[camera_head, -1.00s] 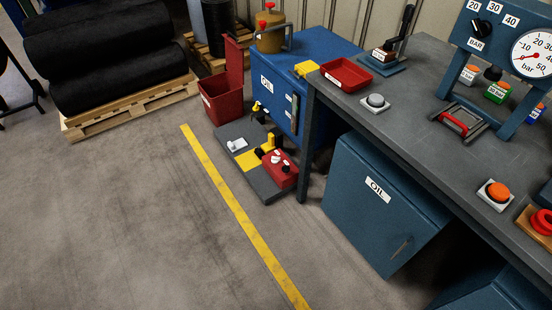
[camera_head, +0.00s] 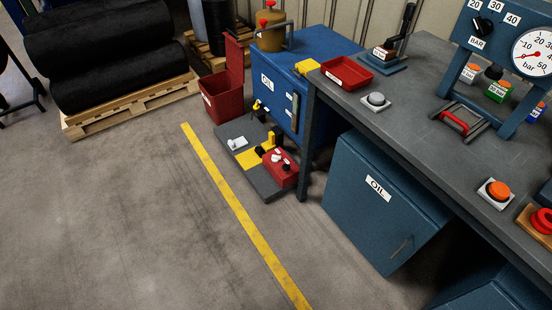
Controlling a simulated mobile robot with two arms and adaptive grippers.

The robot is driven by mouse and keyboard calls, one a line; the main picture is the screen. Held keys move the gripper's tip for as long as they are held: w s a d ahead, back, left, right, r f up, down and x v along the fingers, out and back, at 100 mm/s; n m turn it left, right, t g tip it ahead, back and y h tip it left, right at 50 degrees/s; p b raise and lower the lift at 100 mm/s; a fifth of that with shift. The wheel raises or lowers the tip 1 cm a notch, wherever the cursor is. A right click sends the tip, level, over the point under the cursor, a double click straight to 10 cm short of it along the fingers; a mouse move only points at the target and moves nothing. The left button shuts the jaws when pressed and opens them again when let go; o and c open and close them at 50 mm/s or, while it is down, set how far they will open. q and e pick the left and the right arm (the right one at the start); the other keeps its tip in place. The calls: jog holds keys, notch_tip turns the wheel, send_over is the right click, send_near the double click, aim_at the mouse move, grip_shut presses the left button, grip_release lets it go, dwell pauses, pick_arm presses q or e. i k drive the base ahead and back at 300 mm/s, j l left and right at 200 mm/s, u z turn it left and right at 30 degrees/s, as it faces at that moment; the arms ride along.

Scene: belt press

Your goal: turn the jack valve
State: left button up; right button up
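No part labelled as a jack valve can be made out. A low red unit (camera_head: 281,168) with small white and black parts on top sits on a dark floor plate (camera_head: 266,186) with a yellow patch. It may be the jack, but its parts are too small to tell. On the bench, a small device with a black upright lever (camera_head: 406,22) stands on a blue base (camera_head: 384,64); I cannot tell whether it has a valve. Neither of my grippers is in view.
The grey workbench (camera_head: 425,85) holds a red tray (camera_head: 347,72), buttons and a gauge frame (camera_head: 517,125). A blue OIL cabinet (camera_head: 365,225) stands beneath. A red open bin (camera_head: 222,105) is beside the blue OIL unit (camera_head: 285,90).

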aim_at(275, 159)
jog(key=i+j, duration=0.2)
jog(key=i, duration=0.25)
jog(key=i+j, duration=0.2)
jog(key=i, duration=0.2)
